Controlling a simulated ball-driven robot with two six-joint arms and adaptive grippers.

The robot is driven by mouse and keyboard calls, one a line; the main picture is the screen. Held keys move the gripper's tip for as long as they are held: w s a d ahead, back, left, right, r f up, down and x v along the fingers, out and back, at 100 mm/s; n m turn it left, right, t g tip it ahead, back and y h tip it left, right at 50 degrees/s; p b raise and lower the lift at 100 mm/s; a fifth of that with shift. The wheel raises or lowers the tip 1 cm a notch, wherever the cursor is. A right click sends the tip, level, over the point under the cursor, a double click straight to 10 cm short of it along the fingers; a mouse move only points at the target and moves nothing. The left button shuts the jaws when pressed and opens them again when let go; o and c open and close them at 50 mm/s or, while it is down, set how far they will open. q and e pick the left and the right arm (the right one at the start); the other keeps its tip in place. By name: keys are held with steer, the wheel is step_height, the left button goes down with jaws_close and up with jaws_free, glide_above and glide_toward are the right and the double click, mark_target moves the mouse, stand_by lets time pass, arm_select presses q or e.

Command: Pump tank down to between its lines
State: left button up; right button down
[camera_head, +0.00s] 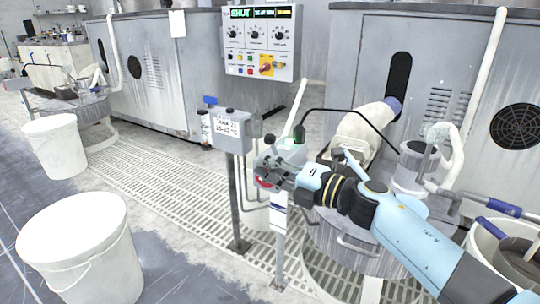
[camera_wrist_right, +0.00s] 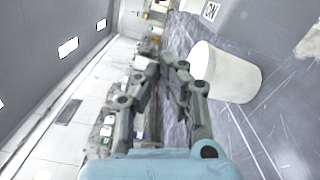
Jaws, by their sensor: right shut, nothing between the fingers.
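My right gripper (camera_head: 265,165) is shut and empty, beside a small pale box (camera_head: 291,150) on a post; I cannot tell whether they touch. In the right wrist view, its fingers (camera_wrist_right: 160,66) are close together. A wall control panel (camera_head: 260,45) shows "SHUT" in green, with several dials and coloured buttons. A grey labelled box (camera_head: 230,130) stands on a post left of the gripper. A grey drum (camera_head: 335,245) with handles stands behind my right arm, partly hidden by it. I cannot make out level lines or liquid. My left gripper is out of view.
White buckets stand at the front left (camera_head: 80,250) and farther back (camera_head: 54,146); one shows in the right wrist view (camera_wrist_right: 228,75). Floor grating (camera_head: 160,175) runs along grey cabinets (camera_head: 150,75). A pail (camera_head: 490,240) stands at right. Hoses and pipes surround the drum.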

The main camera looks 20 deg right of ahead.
mark_target(271, 148)
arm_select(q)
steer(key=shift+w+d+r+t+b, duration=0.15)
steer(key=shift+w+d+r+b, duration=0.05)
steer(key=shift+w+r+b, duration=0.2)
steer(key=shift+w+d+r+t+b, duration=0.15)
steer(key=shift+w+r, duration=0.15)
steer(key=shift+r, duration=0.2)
arm_select(e)
steer(key=w, duration=0.1)
steer(key=w+d+r, duration=0.1)
steer(key=w+d, duration=0.1)
steer(key=shift+w+r, duration=0.15)
steer(key=shift+w, duration=0.2)
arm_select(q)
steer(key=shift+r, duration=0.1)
arm_select(e)
steer(key=shift+r, duration=0.1)
steer(key=shift+r+p, duration=0.15)
steer(key=shift+p, duration=0.2)
steer(key=shift+w+m, duration=0.1)
steer(key=shift+m, duration=0.2)
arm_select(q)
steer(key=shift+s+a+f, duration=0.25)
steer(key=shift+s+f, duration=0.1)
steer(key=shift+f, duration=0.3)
arm_select(e)
steer(key=shift+d, duration=0.1)
arm_select(q)
steer(key=shift+p, duration=0.35)
